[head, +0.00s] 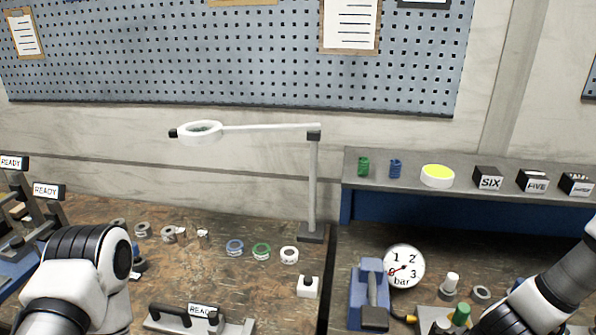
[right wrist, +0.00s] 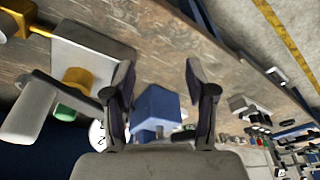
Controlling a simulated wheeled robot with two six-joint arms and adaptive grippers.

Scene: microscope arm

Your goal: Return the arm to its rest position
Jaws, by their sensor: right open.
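The white arm (head: 265,127) extends level to the left from the top of an upright post (head: 312,180) on a dark base (head: 312,233). A ring-shaped head (head: 200,133) with a short dark knob (head: 173,133) is at its left end, high above the bench. My right gripper (right wrist: 160,75) is open in the right wrist view, with nothing between its fingertips. A blue block-shaped device (right wrist: 157,108) shows behind its fingers. The right gripper is outside the head view. My left arm shows at the lower left of the head view, but its gripper is not visible.
Tape rolls (head: 261,250) lie on the bench left of the post. A blue device (head: 368,295) and a pressure gauge (head: 404,266) stand to the right. A READY-labelled fixture (head: 200,318) is in front.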

